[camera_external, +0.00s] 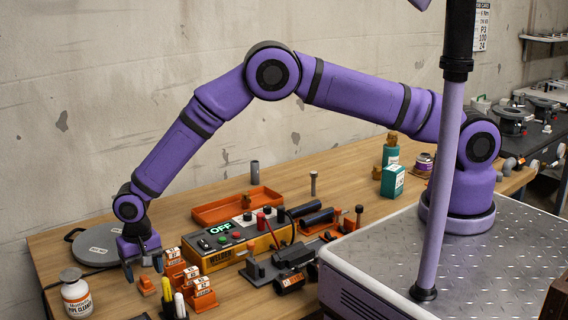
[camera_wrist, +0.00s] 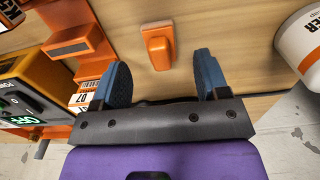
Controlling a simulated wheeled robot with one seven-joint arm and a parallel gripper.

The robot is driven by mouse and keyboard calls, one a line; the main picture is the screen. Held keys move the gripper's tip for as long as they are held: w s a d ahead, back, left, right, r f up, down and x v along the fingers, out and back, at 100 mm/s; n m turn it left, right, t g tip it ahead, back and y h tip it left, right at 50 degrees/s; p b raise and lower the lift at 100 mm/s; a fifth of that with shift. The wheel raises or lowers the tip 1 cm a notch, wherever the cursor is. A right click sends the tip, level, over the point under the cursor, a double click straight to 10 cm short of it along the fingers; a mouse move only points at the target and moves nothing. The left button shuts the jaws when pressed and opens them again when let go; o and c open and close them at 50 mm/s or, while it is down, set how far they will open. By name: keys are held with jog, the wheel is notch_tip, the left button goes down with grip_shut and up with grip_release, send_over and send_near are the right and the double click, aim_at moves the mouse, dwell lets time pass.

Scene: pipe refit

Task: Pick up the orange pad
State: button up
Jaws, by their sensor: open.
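The orange pad (camera_external: 146,286) is a small orange block lying on the wooden table, near the table's front left. In the wrist view the pad (camera_wrist: 157,47) lies just beyond my fingertips, roughly centred between them. My gripper (camera_external: 143,269) is low over the table, beside the pad and a little behind it in the external view. In the wrist view my gripper (camera_wrist: 162,77) has its two blue-grey fingers wide apart with nothing between them. The pad looks apart from both fingers. The exact height of the fingertips above the table is hard to tell.
Orange card holders (camera_external: 191,277) stand close right of the pad, beside the welder box (camera_external: 235,254). A pipe cleaner bottle (camera_external: 75,297) stands to its left; it also shows in the wrist view (camera_wrist: 298,42). A round grey plate (camera_external: 97,247) lies behind my gripper.

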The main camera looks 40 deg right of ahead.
aim_at(145, 277)
notch_tip(145, 277, down, 4)
jog(key=shift+r, duration=0.15)
jog(key=shift+c, duration=0.5)
jog(key=c, duration=0.9)
jog(key=shift+r, duration=0.1)
